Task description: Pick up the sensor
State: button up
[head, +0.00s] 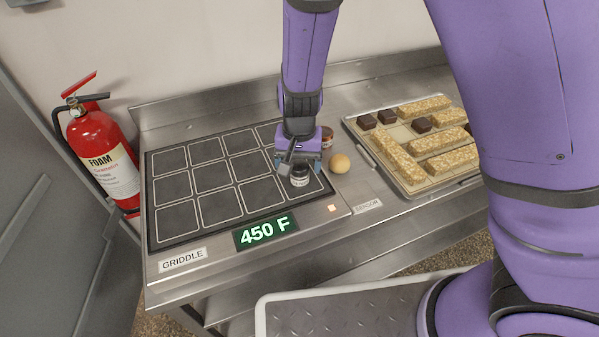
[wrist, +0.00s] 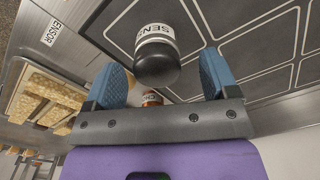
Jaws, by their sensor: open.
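The sensor (head: 300,176) is a small dark cylinder with a white label, on the right end of the griddle (head: 213,258). In the wrist view the sensor (wrist: 156,50) shows its label letters and black end between my two blue fingers. My gripper (head: 298,163) points down at it from above; in the wrist view my gripper (wrist: 160,85) has a finger on each side, with gaps visible. My gripper is open and I see no firm contact. In the head view my gripper partly covers the sensor.
A round tan ball (head: 340,163) and a brown jar (head: 327,138) stand close right of the griddle. A tray (head: 408,189) of bars and dark cubes lies further right. The SENSOR label (head: 368,206) is on the counter front. A fire extinguisher (head: 103,150) stands left.

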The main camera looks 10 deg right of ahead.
aim_at(300, 163)
jog(key=shift+d+f, duration=0.1)
jog(key=shift+f, duration=1.7)
jog(key=c, duration=1.2)
jog(key=shift+r, duration=0.15)
